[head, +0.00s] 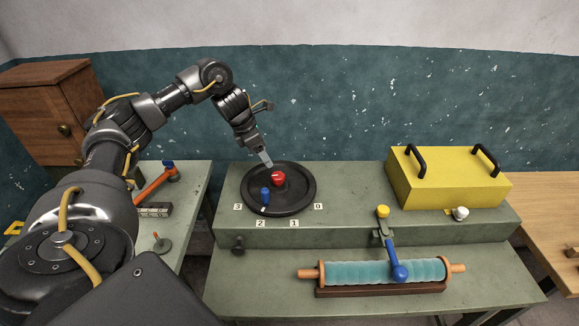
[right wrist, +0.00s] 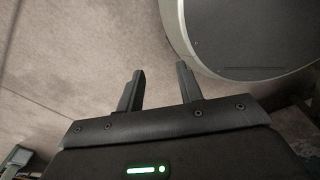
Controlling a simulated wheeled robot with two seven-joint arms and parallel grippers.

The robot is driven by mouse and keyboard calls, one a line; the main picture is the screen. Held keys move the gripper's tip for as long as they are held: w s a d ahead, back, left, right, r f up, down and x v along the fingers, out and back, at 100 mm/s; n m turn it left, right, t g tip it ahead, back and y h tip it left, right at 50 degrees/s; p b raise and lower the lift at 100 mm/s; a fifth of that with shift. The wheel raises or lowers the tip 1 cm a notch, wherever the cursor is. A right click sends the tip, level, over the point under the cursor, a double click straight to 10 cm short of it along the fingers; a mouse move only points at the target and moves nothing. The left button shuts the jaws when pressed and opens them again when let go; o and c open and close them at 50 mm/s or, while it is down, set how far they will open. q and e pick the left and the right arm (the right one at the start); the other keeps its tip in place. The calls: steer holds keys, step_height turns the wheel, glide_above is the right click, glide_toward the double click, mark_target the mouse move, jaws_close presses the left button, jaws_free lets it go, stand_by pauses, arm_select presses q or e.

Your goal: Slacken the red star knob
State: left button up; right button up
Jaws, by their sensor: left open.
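The red star knob (head: 278,179) sits on a round black dial plate (head: 300,200) on the raised green bench. A small blue peg (head: 265,196) stands on the same plate, in front and to the left of the knob. My left gripper (head: 267,162) is open and points down just above and behind the red knob, slightly to its left. I cannot tell whether a fingertip touches the knob. My right gripper (right wrist: 160,68) is open and empty in the right wrist view, above bare floor. It is not visible in the head view.
Number tags 3, 2, 1 and 0 line the dial's front. A yellow box (head: 445,183) with black handles stands to the right. A wooden cabinet (head: 55,105) stands at far left.

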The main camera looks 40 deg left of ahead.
arm_select(q)
glide_above(278, 175)
steer(key=s+a, duration=0.1)
steer(key=s, duration=0.1)
step_height(278, 175, down, 4)
steer(key=shift+a+f+b, duration=0.1)
steer(key=shift+f+b, duration=0.05)
steer(key=shift+b, duration=0.3)
steer(key=p+x, duration=0.1)
steer(key=x, duration=0.2)
steer(key=shift+w+a+f, duration=0.1)
steer(key=shift+f, duration=0.5)
steer(key=shift+w+f, duration=0.25)
steer(key=shift+f, duration=0.2)
arm_select(e)
steer(key=shift+s+a+r, duration=0.15)
steer(key=shift+s+a, duration=0.05)
steer(key=shift+s, duration=0.1)
